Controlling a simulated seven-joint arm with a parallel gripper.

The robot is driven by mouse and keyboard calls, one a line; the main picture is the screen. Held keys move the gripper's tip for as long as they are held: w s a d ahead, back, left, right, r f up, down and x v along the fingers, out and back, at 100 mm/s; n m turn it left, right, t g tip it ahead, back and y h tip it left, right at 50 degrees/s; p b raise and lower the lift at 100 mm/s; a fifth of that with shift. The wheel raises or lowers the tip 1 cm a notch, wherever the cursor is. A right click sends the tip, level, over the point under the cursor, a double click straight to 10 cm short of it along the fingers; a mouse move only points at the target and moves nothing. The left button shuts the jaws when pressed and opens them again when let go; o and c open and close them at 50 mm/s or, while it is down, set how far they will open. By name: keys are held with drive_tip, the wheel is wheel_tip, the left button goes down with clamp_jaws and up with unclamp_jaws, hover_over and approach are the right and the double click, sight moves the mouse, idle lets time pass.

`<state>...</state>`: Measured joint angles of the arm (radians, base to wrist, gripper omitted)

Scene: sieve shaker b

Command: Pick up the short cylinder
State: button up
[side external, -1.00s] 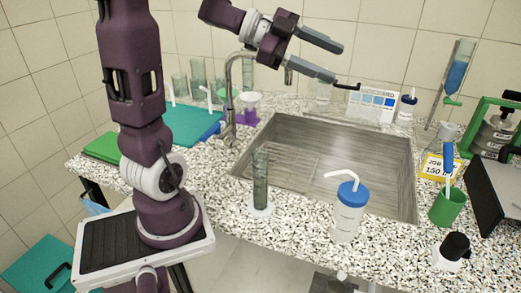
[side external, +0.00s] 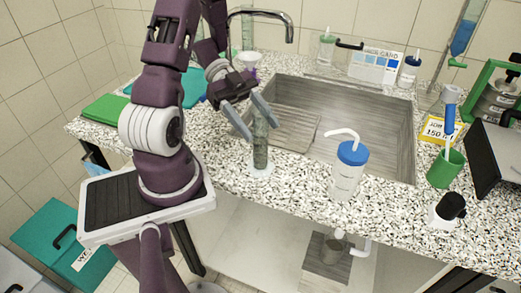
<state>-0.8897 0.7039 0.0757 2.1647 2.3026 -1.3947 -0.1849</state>
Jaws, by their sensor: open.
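A greenish clear glass cylinder (side external: 260,150) stands upright on a pale round base on the speckled counter, at the left front edge of the sink. It is probably the short cylinder. My gripper (side external: 263,132) is open at its upper part, with one grey finger to the left of the cylinder and one to the right. The fingers point down and to the right. I cannot tell whether either finger touches the glass. Part of the cylinder's top is close behind or between the fingers.
The sink (side external: 360,130) lies behind and right. A blue-capped wash bottle (side external: 346,178) stands to the right of the cylinder. The faucet (side external: 262,14) arches behind my gripper. A green cup (side external: 445,169) and a black-topped white bottle (side external: 447,212) stand farther right.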

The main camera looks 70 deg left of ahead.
sight(265, 142)
wheel_tip(265, 142, down, 2)
drive_tip(key=shift+f, duration=0.25)
drive_tip(key=x, duration=0.5)
drive_tip(key=shift+f, duration=0.15)
clamp_jaws()
